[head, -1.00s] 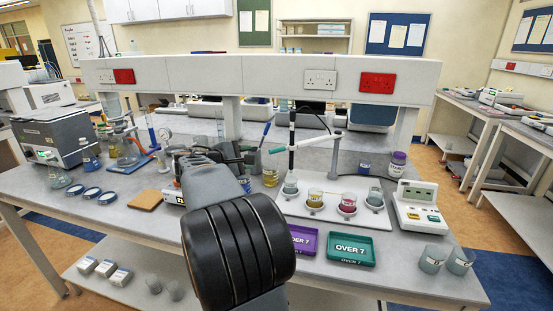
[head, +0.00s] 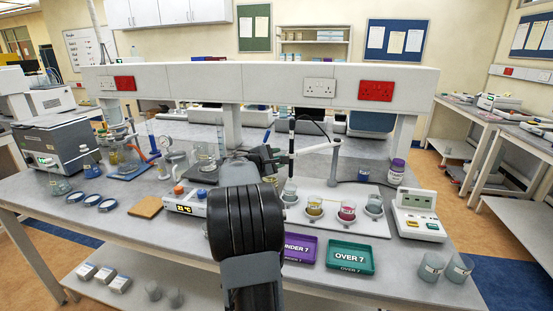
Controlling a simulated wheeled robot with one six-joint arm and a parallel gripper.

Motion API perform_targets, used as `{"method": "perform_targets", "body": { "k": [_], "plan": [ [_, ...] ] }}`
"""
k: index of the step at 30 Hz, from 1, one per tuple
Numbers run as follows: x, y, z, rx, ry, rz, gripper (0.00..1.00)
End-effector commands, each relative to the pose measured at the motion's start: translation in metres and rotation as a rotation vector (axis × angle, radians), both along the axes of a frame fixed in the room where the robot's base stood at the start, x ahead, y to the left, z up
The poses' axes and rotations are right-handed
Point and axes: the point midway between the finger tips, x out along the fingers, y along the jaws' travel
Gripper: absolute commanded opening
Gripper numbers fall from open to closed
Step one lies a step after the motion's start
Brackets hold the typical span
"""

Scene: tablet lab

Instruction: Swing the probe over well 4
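The slim probe (head: 292,138) hangs upright from a white swing arm (head: 315,150) on a grey stand (head: 335,158). It is over or near the leftmost beaker (head: 289,192); I cannot tell if its tip is inside. A white tray (head: 336,224) holds a row of beakers in ringed wells: a clear one at left, a yellow one (head: 314,207), a red one (head: 347,210) and a clear one at far right (head: 374,206). Well numbers are not readable. My dark gripper (head: 268,157) is just left of the probe, partly hidden by my arm; its opening and any contact are unclear.
A meter (head: 418,212) stands right of the tray. A purple "UNDER 7" tray (head: 299,247) and a green "OVER 7" tray (head: 350,256) lie in front. A white device with an orange knob (head: 186,200) is left of my arm. Two empty beakers (head: 445,267) stand front right.

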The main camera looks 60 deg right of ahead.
Motion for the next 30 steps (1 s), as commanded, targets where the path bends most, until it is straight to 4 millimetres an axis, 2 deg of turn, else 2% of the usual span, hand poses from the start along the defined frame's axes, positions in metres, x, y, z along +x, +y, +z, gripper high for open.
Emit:
{"method": "perform_targets", "body": {
  "k": [10,23,30],
  "plan": [
    [-0.0003,-0.0021,-0.0002,-0.001,0.0,0.001,0.42],
    [-0.0003,-0.0019,-0.0002,-0.001,0.0,0.001,0.01],
    [-0.0003,-0.0019,-0.0002,0.0,0.0,0.0,0.0]
  ]
}}
